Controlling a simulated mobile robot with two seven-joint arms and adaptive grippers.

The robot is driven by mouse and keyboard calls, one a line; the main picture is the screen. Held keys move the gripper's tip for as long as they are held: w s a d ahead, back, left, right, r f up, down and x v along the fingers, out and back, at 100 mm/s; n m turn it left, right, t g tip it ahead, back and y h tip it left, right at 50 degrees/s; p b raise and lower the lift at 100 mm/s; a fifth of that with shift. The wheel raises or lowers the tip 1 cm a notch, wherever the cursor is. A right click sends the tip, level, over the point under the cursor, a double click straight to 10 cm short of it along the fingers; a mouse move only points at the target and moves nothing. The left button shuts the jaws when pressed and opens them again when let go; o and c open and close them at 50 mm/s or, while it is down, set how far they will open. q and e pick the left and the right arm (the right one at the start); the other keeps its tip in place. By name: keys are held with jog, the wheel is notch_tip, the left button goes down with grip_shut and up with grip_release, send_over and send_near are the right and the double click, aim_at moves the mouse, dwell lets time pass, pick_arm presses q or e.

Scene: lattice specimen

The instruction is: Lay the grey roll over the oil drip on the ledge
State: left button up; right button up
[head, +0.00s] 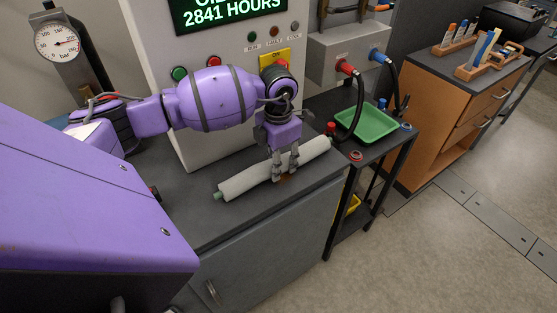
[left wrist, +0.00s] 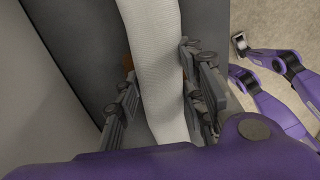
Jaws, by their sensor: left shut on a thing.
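The grey roll (head: 245,182) is a long pale cylinder with a greenish end, stretched along the dark ledge (head: 200,226) in front of the machine. My left gripper (head: 286,172) points down and is shut on the roll, right of its middle. In the left wrist view, the roll (left wrist: 162,60) runs between the two fingers (left wrist: 160,95). A brown patch, seemingly the oil drip (head: 284,180), shows by the fingertips; the roll and fingers hide most of it. I cannot tell whether the roll touches the ledge.
The machine's white panel (head: 180,120) rises close behind the roll. A green tray (head: 366,124) lies on a black cart to the right, with hoses (head: 358,105) hanging above. An orange-brown cabinet (head: 440,110) stands farther right. The ledge's front left is bare.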

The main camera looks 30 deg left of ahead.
pick_arm(q)
jog(key=o, duration=1.3)
jog(key=shift+o, duration=0.2)
notch_tip(320, 180, up, 12)
jog(key=shift+f, duration=0.1)
